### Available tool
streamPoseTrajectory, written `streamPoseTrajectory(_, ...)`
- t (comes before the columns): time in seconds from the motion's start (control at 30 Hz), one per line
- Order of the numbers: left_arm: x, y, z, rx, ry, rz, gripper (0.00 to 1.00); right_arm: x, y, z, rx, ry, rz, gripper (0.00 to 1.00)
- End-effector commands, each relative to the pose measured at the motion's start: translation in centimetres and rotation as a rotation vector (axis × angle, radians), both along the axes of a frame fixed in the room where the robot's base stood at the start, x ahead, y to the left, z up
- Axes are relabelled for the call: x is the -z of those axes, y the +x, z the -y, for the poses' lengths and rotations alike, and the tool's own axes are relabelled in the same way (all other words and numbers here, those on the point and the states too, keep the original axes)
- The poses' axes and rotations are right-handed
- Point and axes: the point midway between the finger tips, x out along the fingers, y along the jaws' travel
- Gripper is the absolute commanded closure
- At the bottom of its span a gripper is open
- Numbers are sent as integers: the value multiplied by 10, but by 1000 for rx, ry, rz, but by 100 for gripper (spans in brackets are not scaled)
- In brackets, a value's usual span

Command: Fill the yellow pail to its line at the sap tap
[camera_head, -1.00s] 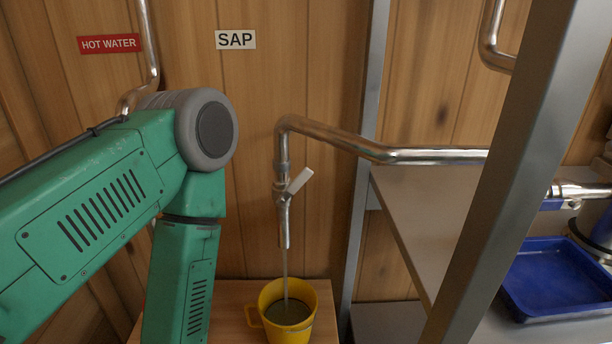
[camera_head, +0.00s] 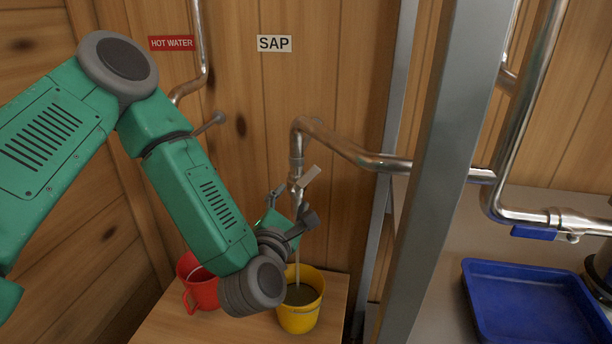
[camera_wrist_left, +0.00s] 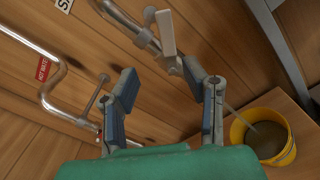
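The sap tap (camera_head: 297,185) is a metal pipe with a pale lever (camera_head: 309,177) below the SAP sign. A thin stream runs from it into the yellow pail (camera_head: 299,318), which stands upright on a wooden stand. Dark liquid shows inside the pail below the rim; I cannot make out the fill line. My left gripper (camera_head: 292,206) is close to the tap, above the pail. In the left wrist view its fingers (camera_wrist_left: 170,80) are apart and empty, with the pale lever (camera_wrist_left: 166,34) just beyond them. My right gripper is not in view.
A red pail (camera_head: 203,290) stands left of the yellow one, partly behind my left arm. The HOT WATER pipe (camera_head: 199,60) runs down the wall. A metal post (camera_head: 438,170) and a shelf with a blue tray (camera_head: 535,315) are on the right.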

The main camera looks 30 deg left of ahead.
Motion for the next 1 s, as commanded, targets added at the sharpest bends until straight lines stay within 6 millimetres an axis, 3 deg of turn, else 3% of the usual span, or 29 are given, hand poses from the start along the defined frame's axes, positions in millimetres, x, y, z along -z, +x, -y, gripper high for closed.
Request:
streamPoseTrajectory(0.3, -4, 66, -6, 3, 12, 4, 60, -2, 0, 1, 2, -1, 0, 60)
streamPoseTrajectory(0.5, -1, 93, -20, 3, 6, 0, 60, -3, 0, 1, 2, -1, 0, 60)
streamPoseTrajectory(0.67, 1, 102, -26, 4, 1, 0, 60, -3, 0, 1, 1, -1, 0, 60)
streamPoseTrajectory(0.93, -2, 103, -19, 5, 9, -1, 60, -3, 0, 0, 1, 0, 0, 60)
streamPoseTrajectory(0.97, -2, 103, -18, 5, 10, 0, 67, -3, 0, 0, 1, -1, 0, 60)
streamPoseTrajectory(1.0, -2, 103, -17, 5, 11, -1, 81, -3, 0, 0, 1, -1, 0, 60)
